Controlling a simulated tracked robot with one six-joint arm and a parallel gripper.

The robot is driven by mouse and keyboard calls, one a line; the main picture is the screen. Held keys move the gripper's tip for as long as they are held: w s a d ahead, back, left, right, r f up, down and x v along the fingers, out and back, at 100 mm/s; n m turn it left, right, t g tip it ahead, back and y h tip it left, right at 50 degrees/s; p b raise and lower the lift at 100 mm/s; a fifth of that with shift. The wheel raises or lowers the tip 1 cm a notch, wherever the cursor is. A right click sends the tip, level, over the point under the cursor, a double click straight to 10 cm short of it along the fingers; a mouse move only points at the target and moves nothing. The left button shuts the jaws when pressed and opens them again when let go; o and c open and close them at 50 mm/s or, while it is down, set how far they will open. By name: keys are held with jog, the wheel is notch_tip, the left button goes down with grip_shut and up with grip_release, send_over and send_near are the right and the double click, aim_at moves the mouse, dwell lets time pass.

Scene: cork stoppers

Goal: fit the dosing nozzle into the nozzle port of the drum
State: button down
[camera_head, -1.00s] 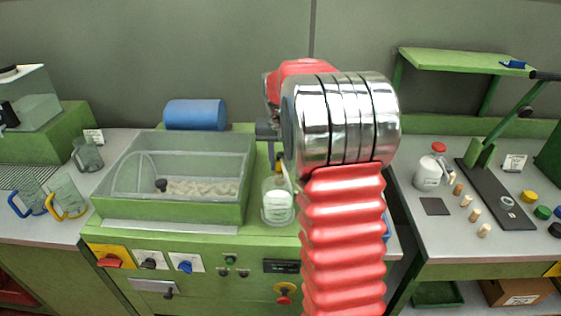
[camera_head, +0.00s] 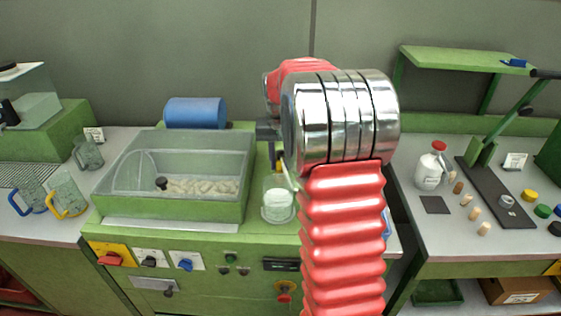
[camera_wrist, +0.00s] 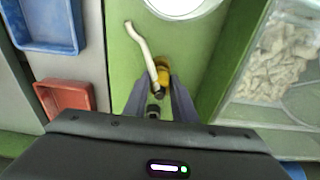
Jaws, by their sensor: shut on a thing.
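My gripper (camera_wrist: 161,84) is shut on the dosing nozzle (camera_wrist: 141,42), a pale bent tube with a dark end between the fingers. A yellow part (camera_wrist: 164,68) shows just beyond the fingertips; I cannot tell whether it touches the nozzle. In the head view my gripper is largely hidden behind my wrist, and a pale piece of the nozzle (camera_head: 289,176) shows beside the beaker. The drum is in the clear-covered green housing (camera_head: 180,220), over pale stoppers (camera_head: 200,187). A dark round fitting (camera_head: 161,183) shows there; I cannot tell whether it is the nozzle port.
A glass beaker with white contents (camera_head: 278,205) stands right of the housing, close to my gripper. A blue cylinder (camera_head: 195,113) lies behind it. In the wrist view a blue tray (camera_wrist: 45,45) and a red tray (camera_wrist: 66,83) are at left. Green surface around the nozzle is clear.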

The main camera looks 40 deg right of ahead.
jog(key=shift+f, duration=0.7)
dwell(0.6)
jog(key=c, duration=1.4)
grip_release()
jog(key=r, duration=0.4)
jog(key=s+r, duration=0.1)
jog(key=r, duration=0.4)
jog(key=a+r, duration=0.1)
jog(key=r, duration=0.3)
jog(key=shift+s+r, duration=0.15)
jog(key=shift+r, duration=0.2)
jog(key=shift+s, duration=0.1)
